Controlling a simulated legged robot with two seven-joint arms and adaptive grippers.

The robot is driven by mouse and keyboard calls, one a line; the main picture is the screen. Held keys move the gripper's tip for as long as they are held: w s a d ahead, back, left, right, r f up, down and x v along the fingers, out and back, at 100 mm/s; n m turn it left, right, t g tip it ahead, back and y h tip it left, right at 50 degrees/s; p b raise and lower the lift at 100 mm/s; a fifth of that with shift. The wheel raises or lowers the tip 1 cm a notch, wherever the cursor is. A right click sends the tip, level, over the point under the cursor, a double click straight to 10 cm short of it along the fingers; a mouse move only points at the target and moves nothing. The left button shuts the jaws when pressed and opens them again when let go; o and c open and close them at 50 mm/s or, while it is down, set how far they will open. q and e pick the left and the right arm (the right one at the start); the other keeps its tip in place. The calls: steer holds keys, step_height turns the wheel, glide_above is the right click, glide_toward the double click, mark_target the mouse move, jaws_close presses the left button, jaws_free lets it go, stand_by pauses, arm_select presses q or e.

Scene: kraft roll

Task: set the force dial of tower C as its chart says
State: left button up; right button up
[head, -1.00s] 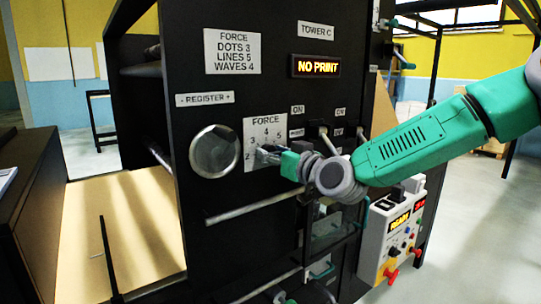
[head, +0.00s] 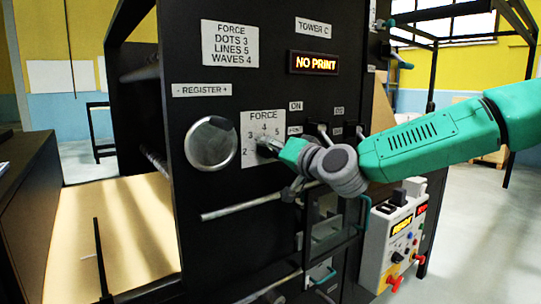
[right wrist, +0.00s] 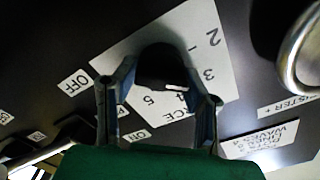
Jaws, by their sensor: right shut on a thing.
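The black force dial (right wrist: 160,66) sits on a white scale plate (head: 262,125) numbered 2 to 5, on the dark panel of tower C. My right gripper (head: 270,148) is at the dial, and the right wrist view shows its two fingers (right wrist: 162,92) on either side of the knob. A white mark on the knob lies close to the 4 in that view; its exact setting is hard to tell. The chart (head: 230,44) reads dots 3, lines 5, waves 4. My left gripper is not in view.
The tower C display (head: 314,62) reads NO PRINT. A round metal register knob (head: 210,144) is left of the dial. Small toggle levers (head: 324,132) stand to its right, and a horizontal bar (head: 240,206) runs below. A control box (head: 392,240) stands lower right.

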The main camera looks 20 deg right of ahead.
steer(key=shift+f+m, duration=0.3)
steer(key=o, duration=1.1)
steer(key=shift+d+r, duration=0.1)
steer(key=shift+d, duration=0.05)
steer(key=v, duration=1.2)
steer(key=shift+d, duration=0.1)
steer(key=shift+w, duration=0.1)
